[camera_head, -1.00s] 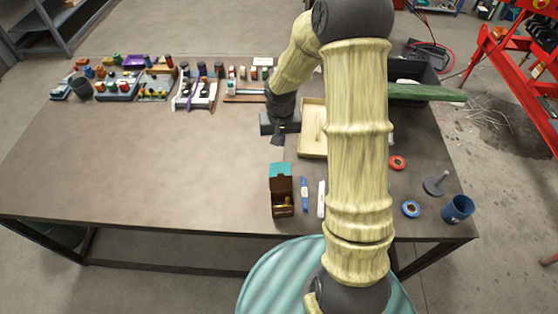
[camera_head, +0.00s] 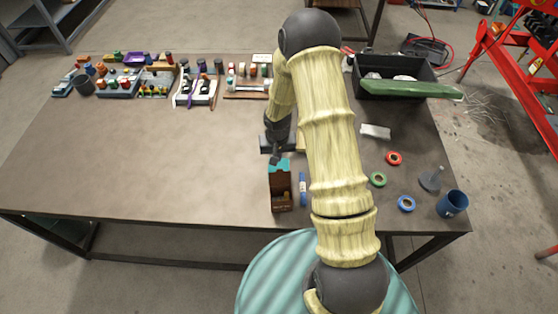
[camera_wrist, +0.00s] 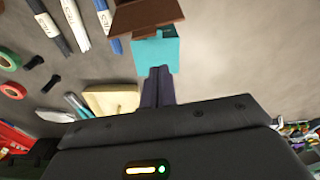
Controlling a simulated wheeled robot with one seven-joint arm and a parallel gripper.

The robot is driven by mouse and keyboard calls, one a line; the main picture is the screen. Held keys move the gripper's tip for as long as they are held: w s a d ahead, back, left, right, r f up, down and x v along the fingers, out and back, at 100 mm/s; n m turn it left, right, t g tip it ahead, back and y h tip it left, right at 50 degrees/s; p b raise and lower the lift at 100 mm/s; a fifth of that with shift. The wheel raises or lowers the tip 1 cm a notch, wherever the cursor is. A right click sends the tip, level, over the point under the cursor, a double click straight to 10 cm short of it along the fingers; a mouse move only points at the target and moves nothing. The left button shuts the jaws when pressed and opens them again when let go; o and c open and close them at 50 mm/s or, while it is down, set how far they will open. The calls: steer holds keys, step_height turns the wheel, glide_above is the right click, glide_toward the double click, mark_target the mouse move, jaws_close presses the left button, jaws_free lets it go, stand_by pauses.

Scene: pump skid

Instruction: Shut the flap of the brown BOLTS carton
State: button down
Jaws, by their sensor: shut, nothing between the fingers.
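The brown BOLTS carton (camera_head: 282,200) stands near the table's front edge, its top open with small contents showing inside. A raised panel with a teal part (camera_head: 280,165) stands at its far side. In the wrist view the teal part (camera_wrist: 155,55) is just beyond my fingertips, with a brown part of the carton (camera_wrist: 145,16) at the top edge. My gripper (camera_head: 276,159) is shut and empty, at the far side of the carton. In the wrist view its dark fingers (camera_wrist: 157,74) reach the teal part's lower edge; I cannot tell whether they touch it.
A blue marker (camera_head: 302,188) lies close right of the carton. A wooden tray (camera_wrist: 112,98) shows in the wrist view.

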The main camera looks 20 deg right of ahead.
steer(key=s, duration=0.2)
steer(key=s+r+p, duration=0.1)
steer(key=shift+s+a+r, duration=0.1)
steer(key=shift+s+a, duration=0.2)
steer(key=shift+a, duration=0.05)
steer(key=shift+d, duration=0.1)
steer(key=shift+b, duration=0.55)
